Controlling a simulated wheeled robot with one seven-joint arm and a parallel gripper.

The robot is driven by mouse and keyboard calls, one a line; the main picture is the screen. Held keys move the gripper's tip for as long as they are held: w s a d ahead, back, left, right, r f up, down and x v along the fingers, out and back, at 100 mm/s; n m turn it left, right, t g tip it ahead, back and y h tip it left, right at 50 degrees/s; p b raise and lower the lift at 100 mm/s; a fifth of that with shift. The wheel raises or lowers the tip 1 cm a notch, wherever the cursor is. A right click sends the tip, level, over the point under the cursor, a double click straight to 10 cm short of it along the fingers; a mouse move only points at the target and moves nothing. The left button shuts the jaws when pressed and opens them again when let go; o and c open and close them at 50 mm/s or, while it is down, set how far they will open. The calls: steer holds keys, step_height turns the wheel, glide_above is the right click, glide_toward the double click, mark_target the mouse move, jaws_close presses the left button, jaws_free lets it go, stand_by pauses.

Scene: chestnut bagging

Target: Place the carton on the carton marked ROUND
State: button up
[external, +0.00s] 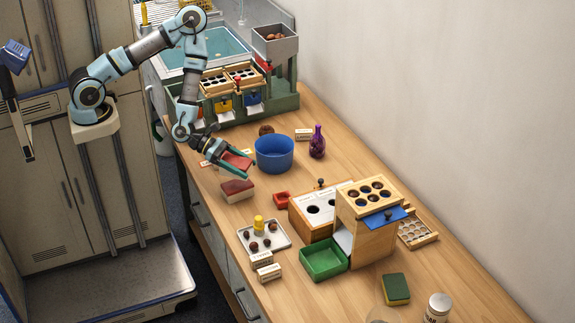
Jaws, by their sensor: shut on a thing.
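A carton (237,161) with a red top is between the fingers of my gripper (244,164), left of the blue bowl. My gripper is shut on it, and its fingers hide parts of the carton. A second red-topped carton (237,190) with a pale lower side sits on the worktop just in front of it, near the left edge. The held carton looks apart from the second one, behind it in the picture. Its height above the worktop is hard to tell. No ROUND marking is readable on either carton.
A blue bowl (274,154) stands close right of my gripper, with a purple bottle (317,142) beyond.

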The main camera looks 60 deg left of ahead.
mark_target(245, 186)
steer(key=shift+f+p, duration=0.35)
steer(key=shift+f, duration=1.95)
steer(key=shift+f, duration=0.15)
steer(key=o, duration=1.4)
